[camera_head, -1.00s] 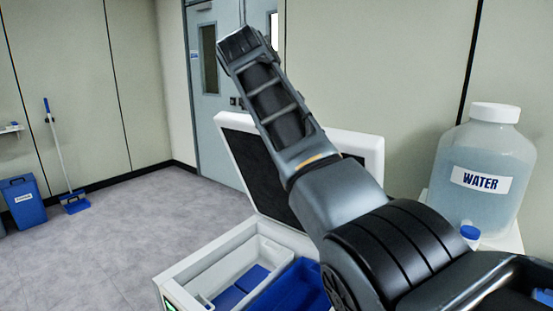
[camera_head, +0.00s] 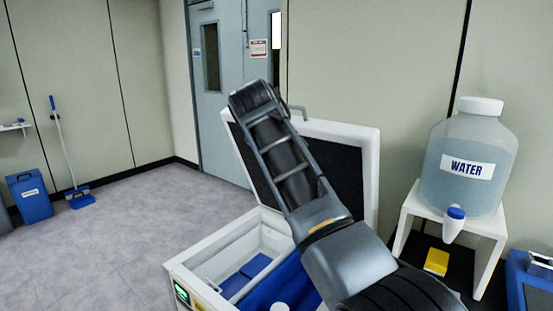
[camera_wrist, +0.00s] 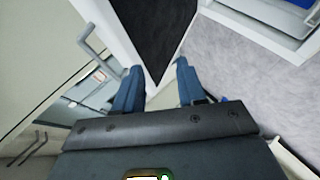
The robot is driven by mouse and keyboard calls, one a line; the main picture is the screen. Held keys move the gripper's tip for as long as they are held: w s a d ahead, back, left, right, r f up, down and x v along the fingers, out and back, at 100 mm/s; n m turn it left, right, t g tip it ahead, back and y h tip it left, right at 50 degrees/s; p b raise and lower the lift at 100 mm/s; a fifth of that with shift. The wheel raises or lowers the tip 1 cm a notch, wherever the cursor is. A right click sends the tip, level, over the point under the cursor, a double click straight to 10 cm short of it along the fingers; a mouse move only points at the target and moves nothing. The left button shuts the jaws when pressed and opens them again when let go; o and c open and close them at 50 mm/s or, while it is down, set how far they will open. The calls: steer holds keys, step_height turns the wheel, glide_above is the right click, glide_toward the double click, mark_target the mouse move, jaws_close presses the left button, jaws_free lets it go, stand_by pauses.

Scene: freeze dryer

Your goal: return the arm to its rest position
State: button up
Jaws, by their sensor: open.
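My arm (camera_head: 285,165) rises from the lower right of the head view and slants up to the left, in front of the open white chest. Its fingers cannot be made out in the head view. In the wrist view my gripper (camera_wrist: 156,78) shows two blue fingers spread apart with nothing between them. The dark inner panel of the chest lid (camera_wrist: 152,25) lies beyond the fingertips.
The white chest (camera_head: 190,270) has its lid (camera_head: 368,150) raised and blue contents inside. At right a water jug (camera_head: 470,150) stands on a white stand (camera_head: 485,228), with a yellow block (camera_head: 437,262) below. Grey floor (camera_head: 110,235) at left is clear.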

steer(key=s+d+f+m+y, duration=0.15)
steer(key=s+f, duration=0.35)
steer(key=f, duration=0.7)
steer(key=s+d+f+y, duration=0.1)
steer(key=s+d+f, duration=0.3)
steer(key=f, duration=0.9)
steer(key=s+d+f+m, duration=0.25)
steer(key=s+f, duration=0.35)
steer(key=s, duration=0.4)
steer(key=s+d+f+m, duration=0.1)
steer(key=s+d+f, duration=0.2)
steer(key=s+f, duration=0.5)
steer(key=s+d+r+m+t, duration=0.15)
steer(key=s+d, duration=0.25)
steer(key=s, duration=0.9)
steer(key=s+d+r+m, duration=0.2)
steer(key=s+d, duration=0.2)
steer(key=s, duration=0.9)
steer(key=s+d+r+m, duration=0.2)
steer(key=s+r, duration=0.5)
steer(key=s, duration=0.1)
steer(key=s+d+r+m+t+h, duration=0.1)
steer(key=s+d+r+m, duration=0.1)
steer(key=s+r, duration=0.5)
steer(key=shift+s, duration=0.55)
